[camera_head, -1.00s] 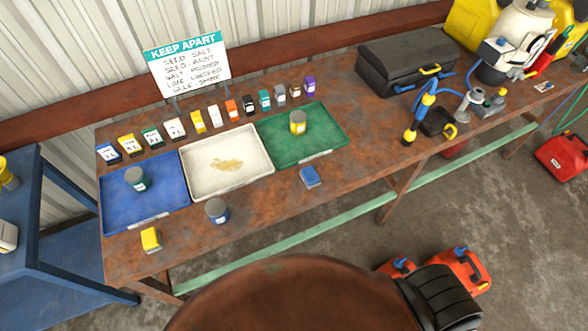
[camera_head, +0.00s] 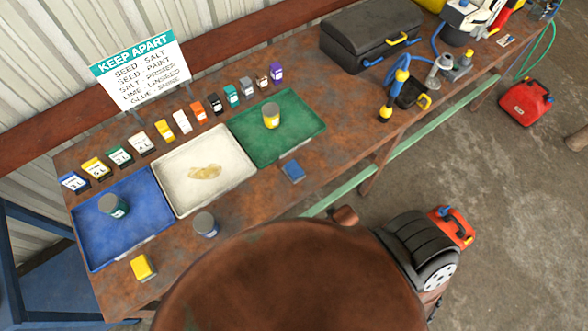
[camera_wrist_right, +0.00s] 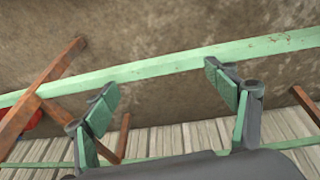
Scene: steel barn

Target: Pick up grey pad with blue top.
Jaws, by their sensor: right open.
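The pad with a blue top (camera_head: 292,171) lies on the rusty brown workbench (camera_head: 250,205), in front of the green tray, near the bench's front edge. Its grey underside barely shows in the head view. My right gripper (camera_wrist_right: 165,95) shows in the right wrist view, with its two green-padded fingers wide apart and nothing between them. Behind them are a green rail, brown legs and the floor; the pad is not in that view. In the head view a dark part of my right arm shows at the lower right, its fingers hidden. My left gripper is not in view.
A blue tray (camera_head: 78,222), a white tray (camera_head: 168,193) and a green tray (camera_head: 315,125) stand in a row behind the pad. A black case (camera_head: 345,50) is at the back right.

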